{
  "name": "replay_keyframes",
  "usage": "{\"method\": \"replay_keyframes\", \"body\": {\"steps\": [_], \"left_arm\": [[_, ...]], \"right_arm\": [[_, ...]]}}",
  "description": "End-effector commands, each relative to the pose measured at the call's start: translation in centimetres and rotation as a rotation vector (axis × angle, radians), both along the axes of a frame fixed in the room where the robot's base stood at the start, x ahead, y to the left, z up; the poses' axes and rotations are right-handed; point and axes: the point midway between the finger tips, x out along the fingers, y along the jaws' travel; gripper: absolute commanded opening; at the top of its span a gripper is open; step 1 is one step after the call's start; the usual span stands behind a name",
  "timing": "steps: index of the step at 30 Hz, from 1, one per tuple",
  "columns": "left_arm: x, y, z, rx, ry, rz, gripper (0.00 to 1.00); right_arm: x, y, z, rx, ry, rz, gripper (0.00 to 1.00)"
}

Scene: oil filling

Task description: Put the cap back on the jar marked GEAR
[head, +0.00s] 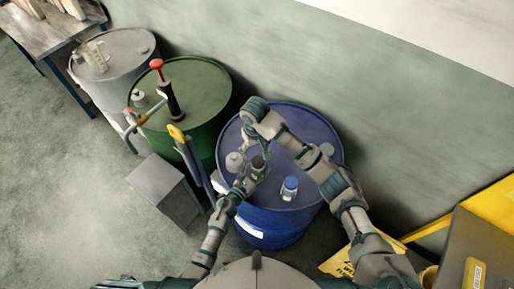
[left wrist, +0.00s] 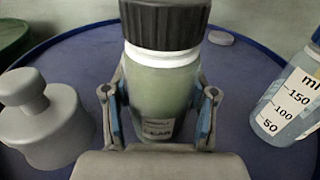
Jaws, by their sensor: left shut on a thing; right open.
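The jar (left wrist: 162,92) is greenish and stands upright on the blue drum, with a small label that seems to read GEAR. The black ribbed cap (left wrist: 165,22) sits level on top of it, above a white ring; how tight it is I cannot tell. My left gripper (left wrist: 160,112) is shut around the jar's body, one finger on each side. In the head view the jar's dark cap (head: 258,162) shows at the end of my left arm.
The blue drum (head: 310,150) carries a grey knobbed piece (left wrist: 45,125) left of the jar and a blue-capped bottle (head: 289,188) with ml marks right of it. A green drum (head: 205,85) with a red-handled pump (head: 172,100) and a grey drum (head: 120,50) stand left.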

Motion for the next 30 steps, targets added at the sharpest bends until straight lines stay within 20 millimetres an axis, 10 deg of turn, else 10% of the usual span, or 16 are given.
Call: {"method": "replay_keyframes", "body": {"steps": [12,30], "left_arm": [[-0.1,0.1,-0.2,0.002,0.003,0.001,0.00],[0.0,0.1,-0.2,0.002,0.003,0.001,0.00]], "right_arm": [[-0.6,-0.6,1.2,-0.044,0.017,0.817,0.72],[-0.7,-0.7,0.0,-0.047,0.022,0.874,0.72]]}}
